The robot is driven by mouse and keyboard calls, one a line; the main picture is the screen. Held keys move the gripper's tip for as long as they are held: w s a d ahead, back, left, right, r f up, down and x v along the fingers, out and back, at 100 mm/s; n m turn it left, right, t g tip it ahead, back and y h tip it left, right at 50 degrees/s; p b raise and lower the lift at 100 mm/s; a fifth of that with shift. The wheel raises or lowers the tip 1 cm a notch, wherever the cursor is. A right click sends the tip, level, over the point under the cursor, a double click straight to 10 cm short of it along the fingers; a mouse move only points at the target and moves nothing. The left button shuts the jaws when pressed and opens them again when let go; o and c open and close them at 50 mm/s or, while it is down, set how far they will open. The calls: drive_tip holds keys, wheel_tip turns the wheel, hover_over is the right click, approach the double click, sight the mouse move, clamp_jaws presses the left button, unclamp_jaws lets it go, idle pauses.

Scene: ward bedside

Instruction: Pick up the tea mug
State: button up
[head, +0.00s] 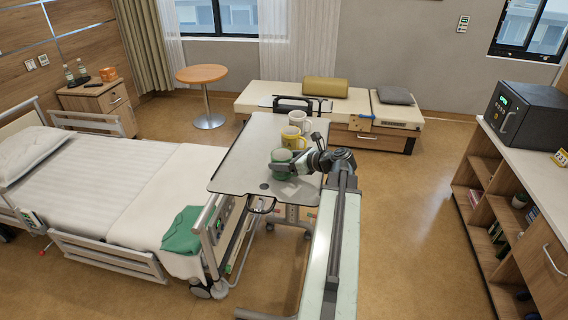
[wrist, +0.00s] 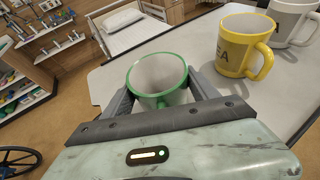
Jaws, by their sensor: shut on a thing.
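A white mug with a green rim and green handle (wrist: 160,78) is between the two fingers of my gripper (wrist: 162,88), which is shut on it. In the head view this mug (head: 281,157) is green outside, at the front of the overbed table, with my gripper (head: 287,166) at its right side. I cannot tell whether it touches the tabletop. A yellow mug (wrist: 240,42) stands behind it to the right, with dark letters that seem to end in "EA"; it also shows in the head view (head: 292,138). Any lettering on the held mug is hidden.
A white mug (head: 298,118) stands on the table behind the yellow one. The pale overbed table (head: 235,165) is bare on its left. The bed (head: 130,190) with a green cloth (head: 184,232) is to the left. A shelf unit (head: 520,160) stands at the right, with open floor before it.

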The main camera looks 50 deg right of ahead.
wheel_tip(320, 180, up, 4)
drive_tip(key=p, duration=0.4)
drive_tip(key=s+d, duration=1)
drive_tip(key=s, duration=0.2)
drive_tip(key=shift+s+r+p, duration=0.3)
drive_tip(key=shift+s+r, duration=0.05)
drive_tip(key=shift+r, duration=0.1)
